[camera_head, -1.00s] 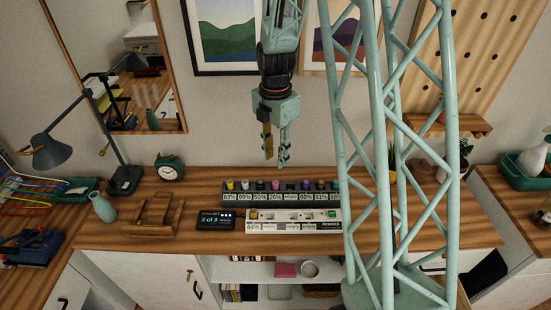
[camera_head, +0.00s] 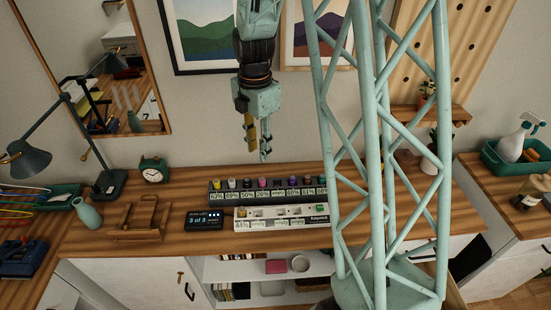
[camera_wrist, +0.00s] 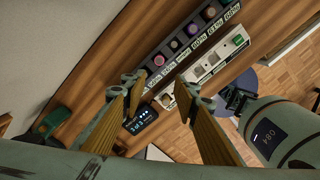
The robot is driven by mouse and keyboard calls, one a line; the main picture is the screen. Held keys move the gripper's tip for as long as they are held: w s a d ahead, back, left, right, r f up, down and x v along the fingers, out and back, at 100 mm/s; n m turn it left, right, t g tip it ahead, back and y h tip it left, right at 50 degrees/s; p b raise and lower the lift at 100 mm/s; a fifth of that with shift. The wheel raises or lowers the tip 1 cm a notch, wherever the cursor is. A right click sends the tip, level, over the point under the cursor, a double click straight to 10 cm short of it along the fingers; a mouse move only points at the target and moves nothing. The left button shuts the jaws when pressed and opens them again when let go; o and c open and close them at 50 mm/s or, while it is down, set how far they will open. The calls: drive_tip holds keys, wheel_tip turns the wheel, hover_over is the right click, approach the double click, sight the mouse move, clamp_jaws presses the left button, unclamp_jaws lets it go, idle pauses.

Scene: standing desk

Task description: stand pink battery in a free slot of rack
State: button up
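The pink battery (camera_head: 262,183) stands upright in the dark back rack (camera_head: 222,200), among several other batteries. In the wrist view it seems to be the pinkish round top (camera_wrist: 159,60) near the left fingertip. In front of that rack lies a white rack (camera_head: 287,224). A yellow-topped battery (camera_head: 242,212) is at its left end, labelled with a percentage. Several slots to its right look empty. My gripper (camera_head: 258,153) points down above and behind the racks. In the wrist view its fingers (camera_wrist: 160,95) are well apart with nothing held between them.
A small display (camera_head: 204,221) reading "3 of 3" sits left of the white rack. A wooden stand (camera_head: 140,220), a vase (camera_head: 88,212), a clock (camera_head: 153,171) and a lamp (camera_head: 28,160) are farther left. My lattice column hides the racks' right side.

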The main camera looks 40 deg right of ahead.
drive_tip(key=s+a+r+m+t, duration=0.1)
drive_tip(key=s+a+r+m, duration=0.4)
drive_tip(key=r, duration=0.5)
drive_tip(key=s+a+r+m+t, duration=0.1)
drive_tip(key=s+a+r+m, duration=0.3)
drive_tip(key=s+r, duration=0.4)
drive_tip(key=s+a+r+m+t, duration=0.1)
drive_tip(key=s+a+r+m, duration=0.2)
drive_tip(key=s, duration=0.6)
drive_tip(key=s+a+r+m, duration=0.4)
drive_tip(key=s+r+m, duration=0.3)
drive_tip(key=s, duration=0.3)
drive_tip(key=shift+s+t, duration=0.3)
drive_tip(key=shift+t, duration=0.1)
drive_tip(key=shift+d+m, duration=0.15)
drive_tip(key=shift+m, duration=0.15)
